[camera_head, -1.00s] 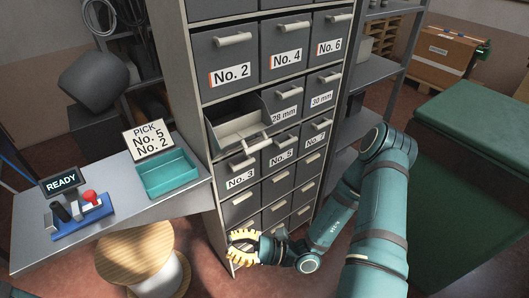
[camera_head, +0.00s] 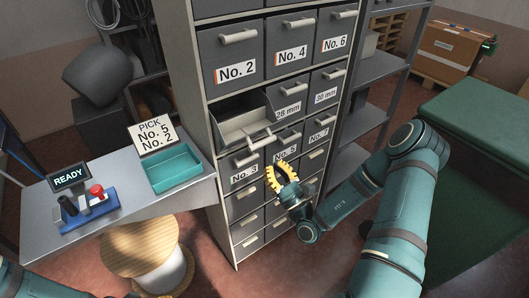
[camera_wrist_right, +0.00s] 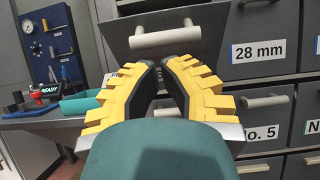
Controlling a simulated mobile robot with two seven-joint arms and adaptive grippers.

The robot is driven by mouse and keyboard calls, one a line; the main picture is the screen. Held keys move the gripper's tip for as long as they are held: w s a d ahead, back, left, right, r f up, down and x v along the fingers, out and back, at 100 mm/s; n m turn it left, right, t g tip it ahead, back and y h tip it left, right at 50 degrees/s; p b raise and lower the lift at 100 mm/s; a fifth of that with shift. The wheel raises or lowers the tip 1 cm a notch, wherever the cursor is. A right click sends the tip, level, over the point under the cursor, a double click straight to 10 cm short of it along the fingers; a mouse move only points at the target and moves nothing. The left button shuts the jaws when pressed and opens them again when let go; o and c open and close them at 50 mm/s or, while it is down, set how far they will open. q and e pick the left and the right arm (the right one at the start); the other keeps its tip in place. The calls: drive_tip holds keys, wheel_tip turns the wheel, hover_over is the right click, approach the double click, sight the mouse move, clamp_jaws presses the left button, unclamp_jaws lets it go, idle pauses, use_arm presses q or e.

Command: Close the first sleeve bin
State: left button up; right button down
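The sleeve bin (camera_head: 240,120) stands pulled out at the left of the 28 mm and 30 mm row in the grey cabinet, its inside showing from above. Its own label is hidden in the head view. In the right wrist view its grey front (camera_wrist_right: 125,50) with a pale handle is straight ahead, above the fingertips. My right gripper (camera_head: 274,173), with yellow fingers, is below and in front of this bin, near the No. 5 drawer. In the right wrist view its fingertips (camera_wrist_right: 158,63) come together with nothing held between them. My left gripper is out of view.
The No. 3 drawer (camera_head: 244,166) and No. 5 drawer (camera_head: 285,148) below are shut, their handles sticking out. Left of the cabinet are a table (camera_head: 115,181) with a teal tray (camera_head: 174,168) and a wooden-topped spool (camera_head: 140,244). An open shelf (camera_head: 372,118) stands to the right.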

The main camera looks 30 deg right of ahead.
drive_tip(key=shift+x, duration=2.6)
